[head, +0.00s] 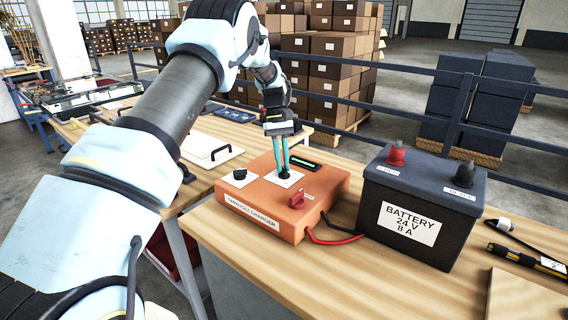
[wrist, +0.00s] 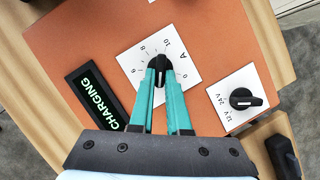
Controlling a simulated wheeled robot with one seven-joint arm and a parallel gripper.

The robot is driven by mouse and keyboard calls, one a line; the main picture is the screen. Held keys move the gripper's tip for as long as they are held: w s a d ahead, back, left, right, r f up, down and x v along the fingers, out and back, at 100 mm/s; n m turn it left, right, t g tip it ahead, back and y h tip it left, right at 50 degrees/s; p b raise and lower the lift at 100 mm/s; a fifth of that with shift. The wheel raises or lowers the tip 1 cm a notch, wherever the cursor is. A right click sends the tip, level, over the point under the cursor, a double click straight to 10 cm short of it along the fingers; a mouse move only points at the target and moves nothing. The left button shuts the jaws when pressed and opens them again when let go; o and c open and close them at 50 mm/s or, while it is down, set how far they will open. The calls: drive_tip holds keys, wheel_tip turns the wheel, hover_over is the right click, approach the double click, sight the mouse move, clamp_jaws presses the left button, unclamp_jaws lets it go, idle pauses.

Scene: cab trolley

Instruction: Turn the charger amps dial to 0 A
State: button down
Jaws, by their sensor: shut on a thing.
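The orange charger (head: 258,209) sits on the wooden bench.
A voltage dial (wrist: 245,98) marked 12V and 24V sits beside the amps plate. A green display (wrist: 95,97) reads CHARGING. A red knob (head: 297,199) is at the charger's front right. The battery (head: 421,210), labelled 24 V 8 A, stands close on the right, wired to the charger.

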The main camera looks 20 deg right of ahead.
drive_tip(key=n, duration=0.2)
drive_tip(key=n+h, duration=0.1)
drive_tip(key=shift+a+n, duration=0.3)
drive_tip(key=shift+n, duration=0.1)
drive_tip(key=n, duration=0.1)
drive_tip(key=n+h, duration=0.1)
drive_tip(key=n, duration=0.1)
drive_tip(key=n+t+h, duration=0.1)
drive_tip(key=shift+s+a+n+b, duration=0.15)
drive_tip(key=shift+a+n+b, duration=0.15)
drive_tip(key=n, duration=0.2)
drive_tip(key=n+t+h, duration=0.1)
drive_tip(key=n, duration=0.1)
drive_tip(key=shift+s+a, duration=0.2)
drive_tip(key=shift+s+a+n+t+h+p, duration=0.15)
drive_tip(key=shift+n+t, duration=0.2)
drive_tip(key=shift+n, duration=0.5)
drive_tip(key=shift+s+d+n+t+h+p, duration=0.15)
drive_tip(key=shift+n+t, duration=0.2)
drive_tip(key=shift+n, duration=0.5)
drive_tip(key=shift+a, duration=0.1)
drive_tip(key=c, duration=0.9)
unclamp_jaws()
drive_tip(key=shift+r, duration=0.1)
